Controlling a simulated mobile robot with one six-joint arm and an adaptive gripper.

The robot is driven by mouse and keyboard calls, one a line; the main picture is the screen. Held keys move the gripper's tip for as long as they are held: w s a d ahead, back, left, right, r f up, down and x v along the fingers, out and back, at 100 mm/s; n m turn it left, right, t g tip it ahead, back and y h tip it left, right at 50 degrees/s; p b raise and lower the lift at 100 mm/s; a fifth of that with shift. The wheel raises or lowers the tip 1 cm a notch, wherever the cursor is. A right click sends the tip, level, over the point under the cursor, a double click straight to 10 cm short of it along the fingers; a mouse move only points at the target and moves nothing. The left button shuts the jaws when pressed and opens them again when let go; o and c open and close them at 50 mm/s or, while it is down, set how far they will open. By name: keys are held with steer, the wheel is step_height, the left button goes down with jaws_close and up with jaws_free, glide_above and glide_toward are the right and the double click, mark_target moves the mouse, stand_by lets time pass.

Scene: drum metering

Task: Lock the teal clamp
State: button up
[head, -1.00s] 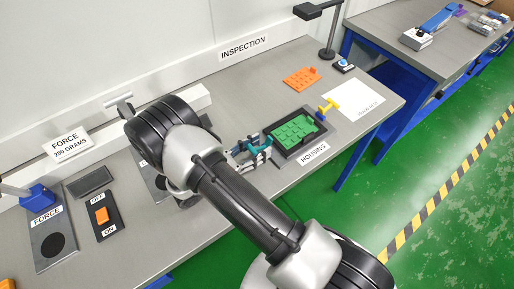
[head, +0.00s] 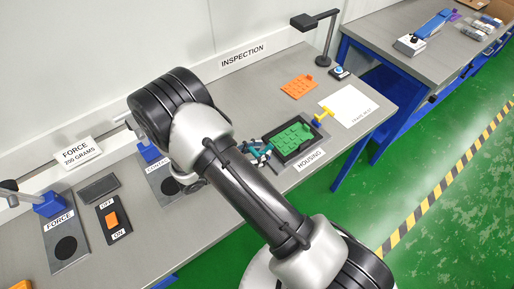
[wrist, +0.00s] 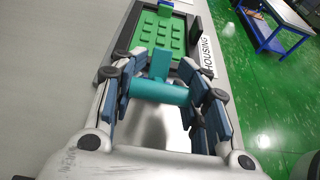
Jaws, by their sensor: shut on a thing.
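The teal clamp (wrist: 158,88) shows in the wrist view as a T-shaped piece, a crossbar with a stem reaching toward the green housing plate (wrist: 158,38). My gripper (wrist: 161,94) is shut on the crossbar, one finger at each end. In the head view my gripper (head: 257,152) is at the near left side of the dark fixture, low over the bench, largely hidden by my arm. The green plate (head: 292,136) lies in the dark fixture behind the HOUSING label (head: 311,160). Whether the clamp is locked I cannot tell.
A yellow clamp (head: 323,116) stands at the fixture's far right corner. An orange plate (head: 298,86) and a white sheet (head: 346,106) lie beyond. An orange switch (head: 112,219) and FORCE plate (head: 66,226) are at left. The bench's front edge is close to the fixture.

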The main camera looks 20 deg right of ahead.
mark_target(268, 148)
steer(key=y+p, duration=0.1)
steer(key=d+r+y+p, duration=0.1)
steer(key=y, duration=0.1)
steer(key=shift+w+r+g+p, duration=0.15)
steer(key=shift+g+p, duration=0.2)
steer(key=shift+g, duration=0.05)
steer(key=y+p, duration=0.1)
steer(key=d+g+y+p, duration=0.1)
steer(key=y+p, duration=0.2)
steer(key=shift+w+d+r, duration=0.2)
steer(key=shift+w, duration=0.05)
steer(key=shift+c, duration=0.2)
steer(key=shift+w+d+g+y+p, duration=0.1)
steer(key=shift+d+g+y+p, duration=0.25)
steer(key=shift+y+p, duration=0.6)
steer(key=shift+d+f+g+y+p, duration=0.1)
steer(key=shift+f+g+y+p, duration=0.15)
steer(key=shift+p, duration=0.6)
steer(key=o, duration=1.2)
